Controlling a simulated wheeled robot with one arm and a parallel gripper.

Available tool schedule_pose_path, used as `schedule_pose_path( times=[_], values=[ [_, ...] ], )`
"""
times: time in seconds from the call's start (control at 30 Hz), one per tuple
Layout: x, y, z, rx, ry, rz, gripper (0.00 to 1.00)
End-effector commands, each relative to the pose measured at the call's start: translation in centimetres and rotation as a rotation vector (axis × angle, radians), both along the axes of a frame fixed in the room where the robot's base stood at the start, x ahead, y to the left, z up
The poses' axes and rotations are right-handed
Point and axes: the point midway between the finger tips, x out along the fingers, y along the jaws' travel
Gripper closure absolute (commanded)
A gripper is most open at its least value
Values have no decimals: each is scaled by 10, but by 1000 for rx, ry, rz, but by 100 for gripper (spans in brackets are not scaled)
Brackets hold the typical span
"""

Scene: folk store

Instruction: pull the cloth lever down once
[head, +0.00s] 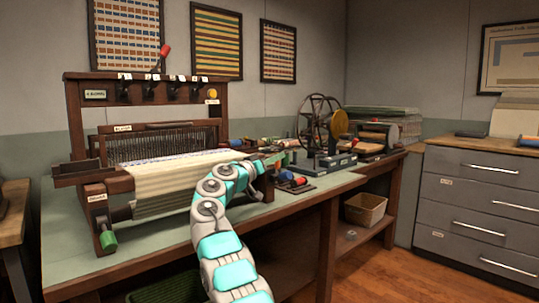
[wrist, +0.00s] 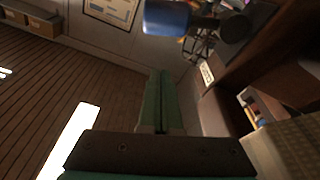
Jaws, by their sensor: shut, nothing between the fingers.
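The wooden loom (head: 88,125) stands on the bench with pale cloth (head: 170,178) over its front roller. A lever with a green grip (head: 109,240) hangs at its front left, and one with a red grip (head: 165,50) stands on top. The wrist view shows a thick blue grip (wrist: 167,17) on a dark shaft, beyond my fingertips and apart from them. The labels are too small to read, so I cannot tell which is the cloth lever. My gripper (head: 276,158) is at the loom's right side. Its green fingers (wrist: 160,85) are shut and empty.
A wheel machine (head: 320,120) and several coloured spools (head: 290,178) sit on the bench to the right of my gripper. A grey drawer cabinet (head: 475,200) stands at the far right. A basket (head: 365,209) is on the lower shelf. Wooden floor shows at front right.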

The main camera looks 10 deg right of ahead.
Motion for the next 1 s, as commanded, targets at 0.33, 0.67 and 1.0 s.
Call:
schedule_pose_path(
  times=[0.33, 0.67, 1.0],
  values=[
    [-4, -6, -20, -1, -3, -1, 100],
    [-10, -5, -34, -3, -4, 2, 100],
    [-12, -6, -36, -2, 0, 1, 100]
  ],
)
